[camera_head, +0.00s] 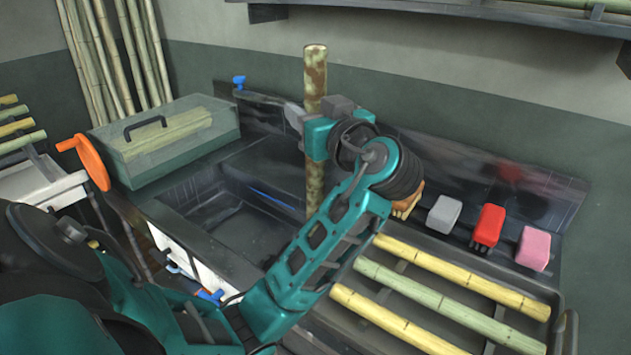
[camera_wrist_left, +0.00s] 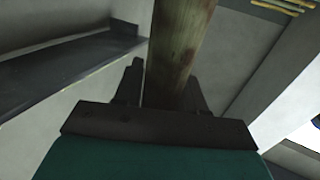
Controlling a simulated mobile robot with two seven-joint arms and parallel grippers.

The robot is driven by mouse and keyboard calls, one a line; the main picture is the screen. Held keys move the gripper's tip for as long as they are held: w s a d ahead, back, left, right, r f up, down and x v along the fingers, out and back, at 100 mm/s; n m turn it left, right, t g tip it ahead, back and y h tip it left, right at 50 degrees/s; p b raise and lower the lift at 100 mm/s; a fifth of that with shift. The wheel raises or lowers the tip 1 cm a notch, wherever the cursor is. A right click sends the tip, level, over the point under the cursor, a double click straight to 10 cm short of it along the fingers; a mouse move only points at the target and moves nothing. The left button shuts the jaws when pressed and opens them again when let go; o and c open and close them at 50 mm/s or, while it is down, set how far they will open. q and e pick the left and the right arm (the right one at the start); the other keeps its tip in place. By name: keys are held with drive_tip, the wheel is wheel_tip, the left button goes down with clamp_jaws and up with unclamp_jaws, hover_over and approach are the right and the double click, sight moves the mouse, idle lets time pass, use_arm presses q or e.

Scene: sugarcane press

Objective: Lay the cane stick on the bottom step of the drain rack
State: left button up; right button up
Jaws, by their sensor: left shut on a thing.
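The cane stick (camera_head: 315,190) is a mottled brown and green pole, upright above the dark sink area in the head view. My left gripper (camera_head: 312,122) is shut on it in its upper part, and the stick's lower end is down at the sink. The left wrist view shows the stick (camera_wrist_left: 180,45) between the two dark fingers. The drain rack (camera_head: 415,308) is at the lower right, with several paler cane sticks (camera_head: 460,276) lying across it. Which step is the bottom one is unclear, as my arm covers its left side. My right gripper is out of view.
The dark sink basin (camera_head: 235,225) lies beside the stick. Tall canes lean in the far left corner.

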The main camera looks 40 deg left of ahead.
use_arm(q)
clamp_jaws()
